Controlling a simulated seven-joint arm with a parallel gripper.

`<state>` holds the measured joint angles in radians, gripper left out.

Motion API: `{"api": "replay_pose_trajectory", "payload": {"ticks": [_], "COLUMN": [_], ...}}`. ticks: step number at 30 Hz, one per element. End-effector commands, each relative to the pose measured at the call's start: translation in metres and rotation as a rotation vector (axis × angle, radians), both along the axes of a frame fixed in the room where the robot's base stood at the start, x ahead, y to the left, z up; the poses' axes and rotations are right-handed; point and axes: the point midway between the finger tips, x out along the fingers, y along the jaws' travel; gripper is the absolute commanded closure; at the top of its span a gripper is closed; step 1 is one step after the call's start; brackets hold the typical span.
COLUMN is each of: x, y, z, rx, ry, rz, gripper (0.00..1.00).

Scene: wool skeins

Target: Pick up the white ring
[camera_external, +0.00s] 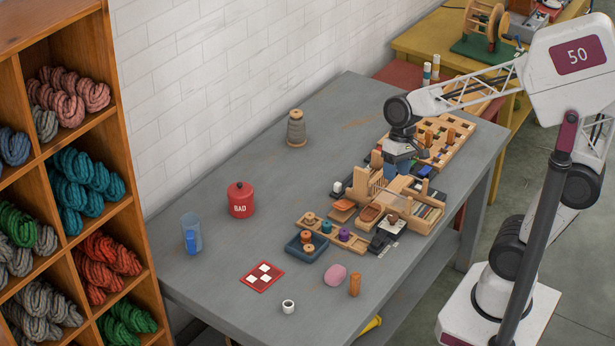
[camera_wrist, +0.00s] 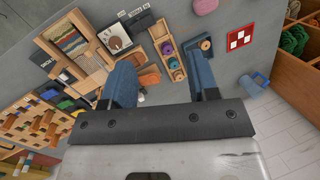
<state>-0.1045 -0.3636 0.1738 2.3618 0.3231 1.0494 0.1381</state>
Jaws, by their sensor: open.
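A small white ring (camera_external: 288,307) with a dark middle lies on the grey table near its front edge in the external view. I do not see it in the wrist view. My gripper (camera_external: 402,165) is far from it, up and to the right, above the wooden trays at the back right of the table. In the wrist view my gripper (camera_wrist: 163,78) shows two blue fingers spread well apart, with nothing held between them.
A red card with white squares (camera_external: 262,277), a pink lump (camera_external: 335,275) and a wooden peg (camera_external: 354,284) lie around the ring.

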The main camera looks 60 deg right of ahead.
Motion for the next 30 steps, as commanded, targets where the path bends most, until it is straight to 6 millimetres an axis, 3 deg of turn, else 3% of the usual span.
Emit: {"api": "replay_pose_trajectory", "payload": {"ticks": [17,30], "x": [0.068,0.109], "y": [0.094,0.171], "z": [-0.058,-0.117], "rx": [0.176,0.273], "ry": [0.317,0.567], "rz": [-0.141,-0.261], "gripper": [0.45,0.45]}}
